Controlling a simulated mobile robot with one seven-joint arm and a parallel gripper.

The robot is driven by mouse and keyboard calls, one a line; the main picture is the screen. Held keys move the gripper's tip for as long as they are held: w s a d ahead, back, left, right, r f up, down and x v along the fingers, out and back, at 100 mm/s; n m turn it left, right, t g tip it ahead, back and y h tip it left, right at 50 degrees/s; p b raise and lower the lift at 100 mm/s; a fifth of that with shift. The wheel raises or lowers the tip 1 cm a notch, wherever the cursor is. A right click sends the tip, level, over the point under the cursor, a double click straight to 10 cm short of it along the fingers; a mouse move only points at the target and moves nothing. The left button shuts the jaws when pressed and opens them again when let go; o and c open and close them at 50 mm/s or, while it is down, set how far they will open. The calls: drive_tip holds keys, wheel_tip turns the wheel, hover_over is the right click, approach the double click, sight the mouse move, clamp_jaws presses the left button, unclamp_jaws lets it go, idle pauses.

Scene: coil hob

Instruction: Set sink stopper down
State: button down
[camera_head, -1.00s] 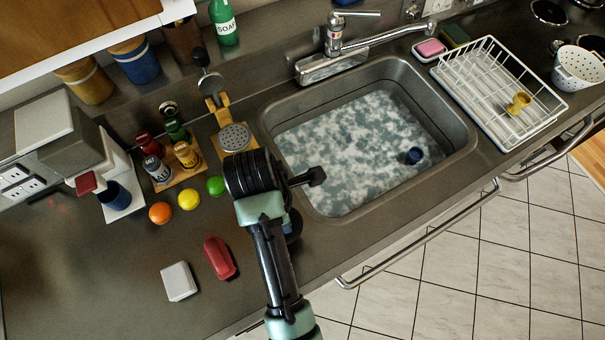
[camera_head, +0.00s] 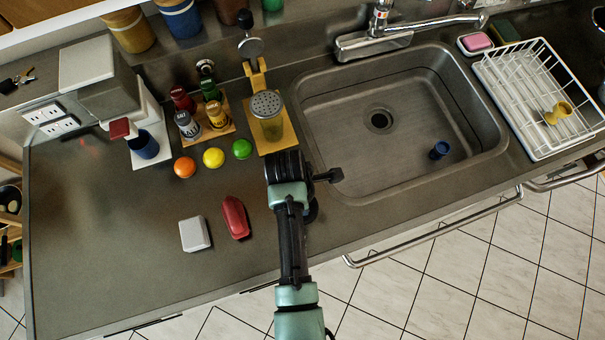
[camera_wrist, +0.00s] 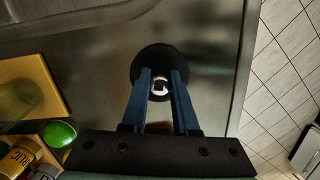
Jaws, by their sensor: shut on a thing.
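The sink stopper, a black disc with a pale centre, shows in the wrist view (camera_wrist: 152,58) at the tips of my gripper's blue fingers. My gripper (camera_wrist: 161,76) is shut on it. Behind the disc is the bare grey counter, between the sink and the front edge. In the head view my arm (camera_head: 292,225) reaches over the counter left of the sink (camera_head: 345,175) and hides most of the stopper. I cannot tell whether the disc touches the counter. The drain (camera_head: 379,120) is uncovered and the basin holds no water.
A blue cup (camera_head: 439,150) lies in the basin. Left of my arm are a red object (camera_head: 235,217), a white block (camera_head: 194,234), an orange (camera_head: 184,167), a lemon (camera_head: 213,157) and a lime (camera_head: 242,149). A dish rack (camera_head: 540,95) stands right.

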drive_tip(key=shift+f, duration=0.15)
drive_tip(key=c, duration=0.7)
unclamp_jaws()
